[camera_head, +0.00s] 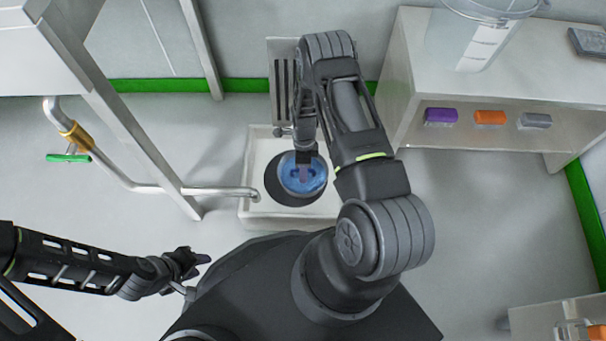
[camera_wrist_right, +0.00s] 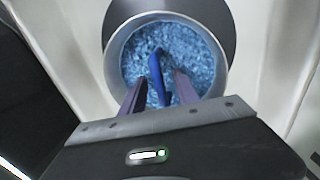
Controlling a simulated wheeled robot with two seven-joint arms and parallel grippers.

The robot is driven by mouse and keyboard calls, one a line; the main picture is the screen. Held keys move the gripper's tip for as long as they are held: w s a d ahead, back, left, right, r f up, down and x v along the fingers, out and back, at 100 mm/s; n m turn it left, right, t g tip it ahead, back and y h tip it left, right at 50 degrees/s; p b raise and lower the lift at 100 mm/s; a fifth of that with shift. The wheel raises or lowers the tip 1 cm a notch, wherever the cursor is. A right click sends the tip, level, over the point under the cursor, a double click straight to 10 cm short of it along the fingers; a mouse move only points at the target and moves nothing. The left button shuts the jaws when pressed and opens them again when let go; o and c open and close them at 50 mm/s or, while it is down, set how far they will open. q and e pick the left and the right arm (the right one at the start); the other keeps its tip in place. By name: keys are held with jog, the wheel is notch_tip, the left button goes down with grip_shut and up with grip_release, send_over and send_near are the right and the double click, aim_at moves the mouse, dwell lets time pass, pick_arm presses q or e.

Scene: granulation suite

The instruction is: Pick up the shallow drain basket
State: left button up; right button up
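The shallow drain basket (camera_head: 291,184) is a round bowl with a pale metal rim and mottled blue inside, sitting over a dark round opening in a white floor basin. In the right wrist view the basket (camera_wrist_right: 127,42) has an upright blue handle (camera_wrist_right: 156,70) at its middle. My right gripper (camera_head: 305,172) reaches down over the basket. In the wrist view its two fingers (camera_wrist_right: 159,90) are apart, one on each side of the handle, with gaps visible. My left gripper (camera_head: 200,262) hangs empty at the lower left, away from the basin; its finger opening is unclear.
The white basin (camera_head: 258,160) has raised walls around the basket. A metal pipe (camera_head: 220,191) ends over its left edge. A slotted metal panel (camera_head: 283,75) stands behind. A white bench (camera_head: 480,75) is at the right, with coloured blocks on its front.

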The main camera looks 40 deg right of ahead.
grip_shut()
dwell(0.4)
dwell(1.1)
